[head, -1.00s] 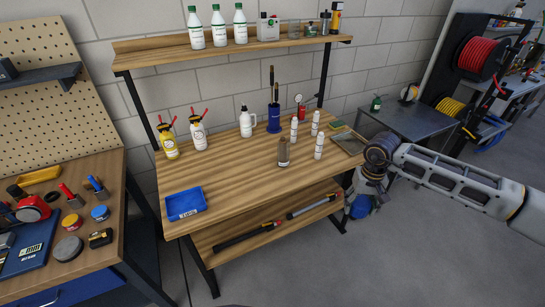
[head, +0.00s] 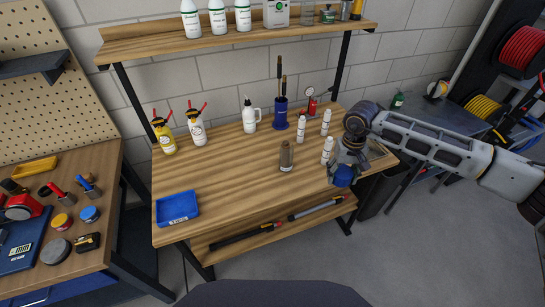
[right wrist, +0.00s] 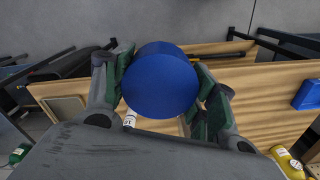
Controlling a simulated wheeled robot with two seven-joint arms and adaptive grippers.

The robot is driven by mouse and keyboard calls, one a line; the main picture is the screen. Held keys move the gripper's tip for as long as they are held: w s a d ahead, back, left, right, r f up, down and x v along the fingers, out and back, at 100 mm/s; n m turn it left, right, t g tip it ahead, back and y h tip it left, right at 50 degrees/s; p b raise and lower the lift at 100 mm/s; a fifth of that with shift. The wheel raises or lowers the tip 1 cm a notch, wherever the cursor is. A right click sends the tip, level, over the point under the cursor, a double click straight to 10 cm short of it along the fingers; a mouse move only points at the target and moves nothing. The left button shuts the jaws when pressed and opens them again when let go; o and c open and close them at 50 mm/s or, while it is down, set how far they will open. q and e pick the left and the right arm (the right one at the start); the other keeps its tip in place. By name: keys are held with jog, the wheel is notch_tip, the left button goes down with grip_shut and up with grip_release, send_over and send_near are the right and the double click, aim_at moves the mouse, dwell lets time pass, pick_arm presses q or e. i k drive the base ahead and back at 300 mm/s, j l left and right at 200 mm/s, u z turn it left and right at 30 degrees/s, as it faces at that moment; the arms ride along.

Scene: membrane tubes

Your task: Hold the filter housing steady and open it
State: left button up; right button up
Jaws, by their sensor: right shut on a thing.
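My right gripper (head: 347,168) is shut on a blue round thing (head: 343,176), above the right end of the wooden workbench (head: 235,190). In the right wrist view the blue thing (right wrist: 160,80) shows a smooth, round end face between the two green-padded fingers. Its far side is hidden, and I cannot tell whether it is the filter housing. A grey-brown cylinder (head: 286,158) stands upright on the bench, left of the gripper. White tubes (head: 301,128) stand behind and beside it, close to the gripper. My left gripper is not in view.
A blue tray (head: 177,207) sits at the bench's front left. Yellow (head: 164,136) and white (head: 197,128) spray bottles and a blue tool holder (head: 281,115) stand along the back. A shelf (head: 160,45) runs above. The bench middle is clear.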

aim_at(286, 156)
jog(key=i+l+u, duration=0.5)
jog(key=l, duration=0.25)
jog(key=i+l+u, duration=0.25)
jog(key=l, duration=0.2)
